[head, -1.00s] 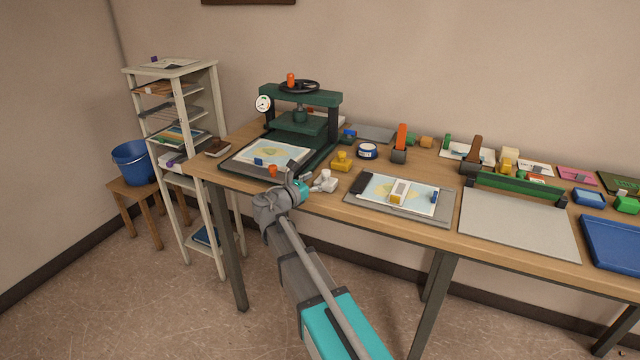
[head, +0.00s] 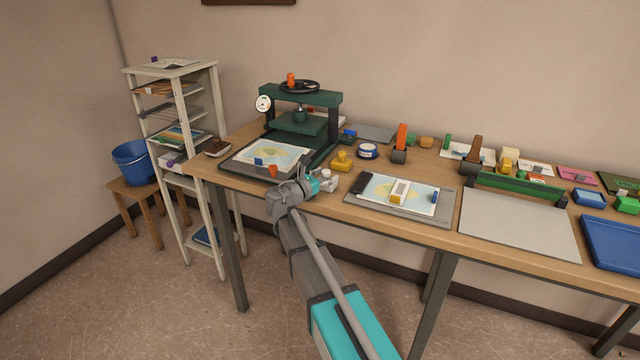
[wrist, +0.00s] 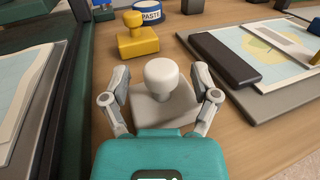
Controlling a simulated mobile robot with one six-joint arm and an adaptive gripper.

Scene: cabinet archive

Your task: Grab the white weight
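The white weight (wrist: 162,82), a square block with a round knob on top, stands upright on the wooden table. In the head view the white weight (head: 327,181) shows just right of my gripper (head: 311,184), partly covered by it. In the wrist view my gripper (wrist: 161,76) is open. One finger is on each side of the weight, with a gap between the fingertips and the knob. Whether the fingers touch the base is unclear, and the near part of the base is hidden behind the teal gripper body.
A yellow weight (wrist: 136,38) and a paste tin (wrist: 181,5) stand behind. A board with a map and black bar (wrist: 222,58) lies close on the right. The green press (head: 300,120) and its map tray (head: 235,169) are on the left.

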